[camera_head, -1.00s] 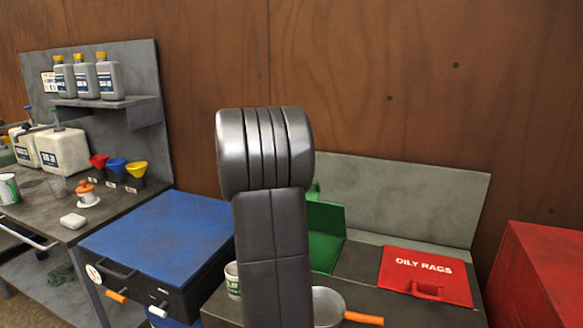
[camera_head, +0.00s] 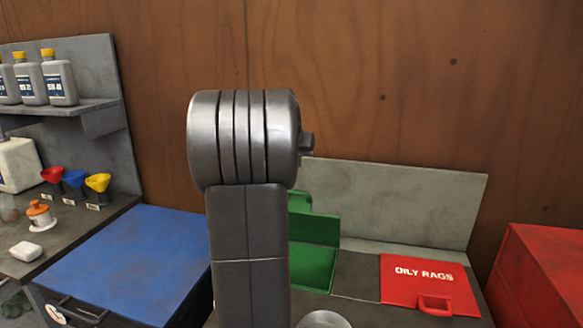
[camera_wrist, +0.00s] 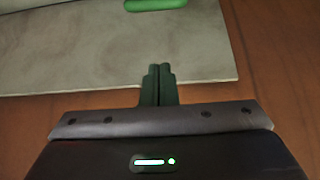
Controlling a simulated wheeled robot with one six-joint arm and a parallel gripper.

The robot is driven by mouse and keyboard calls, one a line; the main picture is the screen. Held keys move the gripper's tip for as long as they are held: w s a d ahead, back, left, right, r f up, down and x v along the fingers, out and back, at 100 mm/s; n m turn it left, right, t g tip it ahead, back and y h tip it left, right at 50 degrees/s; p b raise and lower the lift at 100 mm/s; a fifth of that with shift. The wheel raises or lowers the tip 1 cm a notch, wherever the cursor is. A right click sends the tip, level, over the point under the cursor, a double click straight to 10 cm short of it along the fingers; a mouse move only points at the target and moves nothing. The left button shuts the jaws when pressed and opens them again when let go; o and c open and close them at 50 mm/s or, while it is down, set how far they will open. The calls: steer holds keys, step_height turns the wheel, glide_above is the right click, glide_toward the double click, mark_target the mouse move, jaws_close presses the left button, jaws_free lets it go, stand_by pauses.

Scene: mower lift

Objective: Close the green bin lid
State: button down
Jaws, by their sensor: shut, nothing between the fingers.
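The green bin lid (camera_head: 316,229) stands raised in front of the grey back panel, with a green surface (camera_head: 312,268) below it, in the head view. My arm hides its left part. A green bar, apparently the lid's handle or edge (camera_wrist: 155,4), shows at the top of the wrist view. My gripper (camera_wrist: 158,70) is shut and empty, its fingertips over the grey panel (camera_wrist: 90,62) and apart from the green bar. The gripper itself is hidden behind my arm in the head view.
A red OILY RAGS lid (camera_head: 425,282) lies shut right of the green bin. A red box (camera_head: 545,270) stands at far right. A blue-topped cabinet (camera_head: 125,260) stands left, near funnels (camera_head: 75,183) on a bench. A round metal pan (camera_head: 324,319) lies in front.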

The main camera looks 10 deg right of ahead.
glide_above(297, 202)
steer(key=w+d, duration=0.1)
steer(key=w, duration=0.2)
step_height(297, 202, down, 7)
steer(key=s, duration=0.2)
steer(key=s+a+p, duration=0.1)
steer(key=shift+f, duration=0.35)
steer(key=shift+s+a+f, duration=0.1)
steer(key=shift+s+f, duration=0.1)
steer(key=shift+f, duration=0.1)
